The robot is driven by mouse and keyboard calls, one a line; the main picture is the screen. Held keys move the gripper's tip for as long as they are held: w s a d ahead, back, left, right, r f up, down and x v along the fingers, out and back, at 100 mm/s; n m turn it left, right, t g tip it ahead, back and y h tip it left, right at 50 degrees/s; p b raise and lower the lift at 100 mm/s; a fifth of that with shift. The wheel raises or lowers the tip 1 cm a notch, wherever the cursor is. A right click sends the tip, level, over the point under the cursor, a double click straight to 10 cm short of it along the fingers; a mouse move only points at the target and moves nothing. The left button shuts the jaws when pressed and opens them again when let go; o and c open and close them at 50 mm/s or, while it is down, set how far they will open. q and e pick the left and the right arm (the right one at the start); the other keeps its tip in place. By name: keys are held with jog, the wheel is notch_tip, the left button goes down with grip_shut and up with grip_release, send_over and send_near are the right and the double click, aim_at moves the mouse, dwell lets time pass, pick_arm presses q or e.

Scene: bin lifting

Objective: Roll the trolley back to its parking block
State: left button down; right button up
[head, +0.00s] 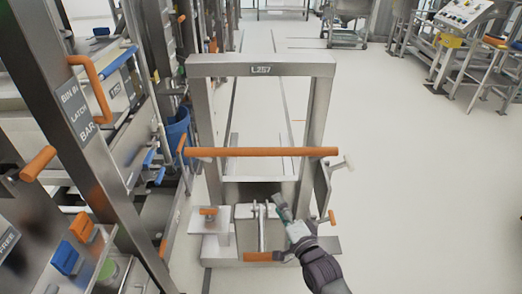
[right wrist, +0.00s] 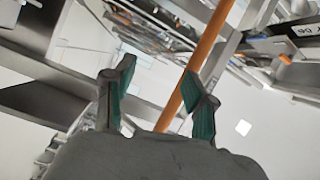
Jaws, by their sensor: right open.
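The trolley is a steel frame (head: 262,66) labelled L257, standing upright on the pale floor in the middle of the head view. An orange handlebar (head: 262,152) runs across it. My right gripper (head: 284,210) is open and empty, low in front of the frame and below the handlebar. In the right wrist view the two green-padded fingers (right wrist: 160,72) stand apart. The orange bar (right wrist: 203,58) shows beyond the gap between them, not gripped. My left gripper is out of view. I cannot pick out the parking block.
At the left stands a steel rack with a dark post (head: 85,115) and orange handles (head: 92,88), close to the trolley. A blue bin (head: 177,132) sits between them. Floor rails (head: 283,110) run away behind the frame. The floor at right (head: 430,170) is clear; a control console (head: 465,14) stands beyond.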

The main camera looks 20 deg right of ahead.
jog(key=m+t, duration=0.2)
send_near(264, 155)
jog(key=p+x, duration=0.1)
jog(key=x, duration=0.9)
jog(key=shift+w+p, duration=0.1)
jog(key=shift+p, duration=0.3)
jog(key=shift+w+a, duration=0.1)
jog(key=shift+w, duration=0.5)
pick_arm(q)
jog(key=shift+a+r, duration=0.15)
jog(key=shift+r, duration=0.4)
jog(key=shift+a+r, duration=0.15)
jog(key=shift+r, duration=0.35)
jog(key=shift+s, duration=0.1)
pick_arm(e)
jog(key=shift+c, duration=0.7)
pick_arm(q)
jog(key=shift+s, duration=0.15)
pick_arm(e)
grip_shut()
